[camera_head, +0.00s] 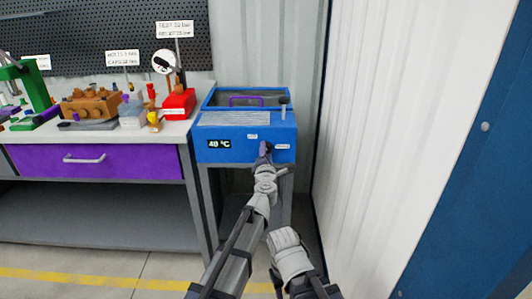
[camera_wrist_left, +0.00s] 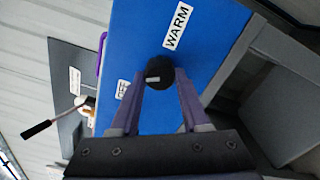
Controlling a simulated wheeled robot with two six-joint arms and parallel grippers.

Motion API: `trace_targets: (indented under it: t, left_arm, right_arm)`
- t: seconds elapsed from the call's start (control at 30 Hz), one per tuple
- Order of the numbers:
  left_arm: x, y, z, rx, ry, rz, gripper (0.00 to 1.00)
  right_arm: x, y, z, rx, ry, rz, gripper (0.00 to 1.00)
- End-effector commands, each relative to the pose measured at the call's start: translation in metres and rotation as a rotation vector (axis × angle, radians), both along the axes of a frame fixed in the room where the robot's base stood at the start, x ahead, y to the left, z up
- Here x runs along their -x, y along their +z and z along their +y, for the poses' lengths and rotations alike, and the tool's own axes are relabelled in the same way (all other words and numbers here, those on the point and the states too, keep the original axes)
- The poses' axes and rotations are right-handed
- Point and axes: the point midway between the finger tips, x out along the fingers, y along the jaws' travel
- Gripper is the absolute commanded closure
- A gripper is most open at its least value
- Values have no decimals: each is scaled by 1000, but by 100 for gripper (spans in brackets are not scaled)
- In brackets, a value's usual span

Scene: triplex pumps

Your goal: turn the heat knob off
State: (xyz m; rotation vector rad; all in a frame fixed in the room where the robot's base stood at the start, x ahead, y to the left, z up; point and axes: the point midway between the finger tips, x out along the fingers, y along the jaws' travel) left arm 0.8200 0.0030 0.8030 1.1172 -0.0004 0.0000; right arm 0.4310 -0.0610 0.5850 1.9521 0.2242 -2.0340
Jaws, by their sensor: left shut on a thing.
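The heat knob (camera_wrist_left: 160,66) is a round black knob on the front of the blue heater box (camera_head: 204,125). In the left wrist view it sits between the two purple fingertips of my left gripper (camera_wrist_left: 161,79), which is shut on it. A short pale mark shows on the knob. A WARM label (camera_wrist_left: 177,26) and a partly covered OFF label (camera_wrist_left: 122,89) are beside it. In the head view my left gripper (camera_head: 265,149) meets the box's front and hides the knob. The box's display (camera_head: 219,144) reads 40 °C.
A workbench with a purple drawer (camera_head: 130,162) stands left of the box, holding a red device (camera_head: 178,104) and brown parts (camera_head: 90,103). A black-knobbed lever (camera_head: 284,101) rises at the box's right. A white corrugated wall (camera_head: 400,120) is close on the right.

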Motion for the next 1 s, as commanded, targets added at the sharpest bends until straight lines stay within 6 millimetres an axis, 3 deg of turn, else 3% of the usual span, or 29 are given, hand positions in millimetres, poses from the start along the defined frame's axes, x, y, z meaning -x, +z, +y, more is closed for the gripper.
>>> trace_targets:
  t: [0.43, 1.0]
  left_arm:
    - [1, -1, 0, 277, 0, 0, 100]
    - [1, -2, -1, 351, 1, 1, 100]
  right_arm:
    - [0, -1, 0, 0, 0, 0, 50]
    - [0, -1, 0, 0, 0, 0, 50]
